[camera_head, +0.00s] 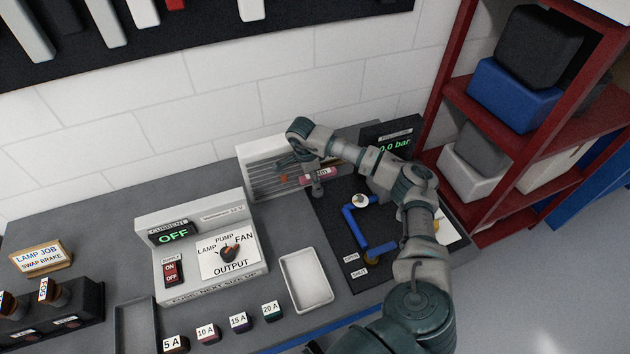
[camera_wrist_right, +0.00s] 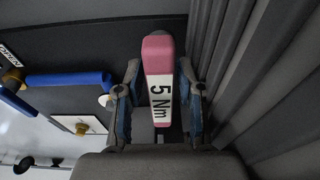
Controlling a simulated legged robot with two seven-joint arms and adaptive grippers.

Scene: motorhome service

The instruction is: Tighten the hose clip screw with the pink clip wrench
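The pink clip wrench (camera_head: 321,173), marked 5 Nm, is at the slatted rack by the wall. In the right wrist view the wrench (camera_wrist_right: 158,85) sits between the fingers of my right gripper (camera_wrist_right: 159,88). The clip screw is too small to make out. My left gripper is out of view.
A pressure display (camera_head: 393,143) reading 0.0 bar stands behind my right arm. The slatted rack (camera_head: 262,180) is close to the gripper. A supply box (camera_head: 200,255) and an empty white tray (camera_head: 306,280) stand left of the mat (camera_head: 335,262). Red shelving (camera_head: 452,95) rises at right.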

